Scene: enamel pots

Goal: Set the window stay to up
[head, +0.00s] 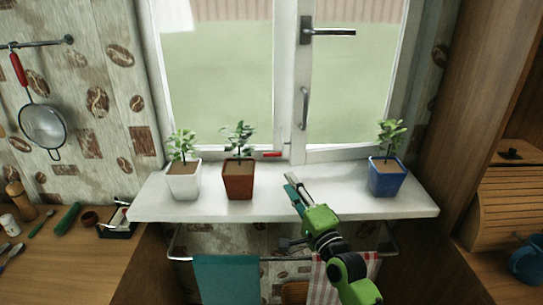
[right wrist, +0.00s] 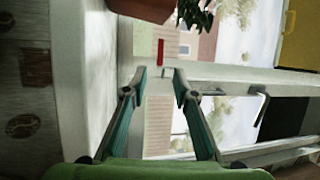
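The window stay (head: 271,154) shows as a small red grip at the foot of the window, right of the terracotta pot; in the head view it lies about level. The red grip also shows in the right wrist view (right wrist: 160,52), beyond the fingertips, with a thin metal piece near its end. My right gripper (head: 292,183) is over the sill, in front of and a little right of the stay. In the right wrist view its two fingers (right wrist: 160,80) are apart with nothing held between them. The stay and fingers look apart. My left gripper is not in view.
A terracotta pot (head: 238,181) stands close left of the stay, a white pot (head: 183,182) further left, a blue pot (head: 387,178) at the right. The window has a dark handle (head: 328,32).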

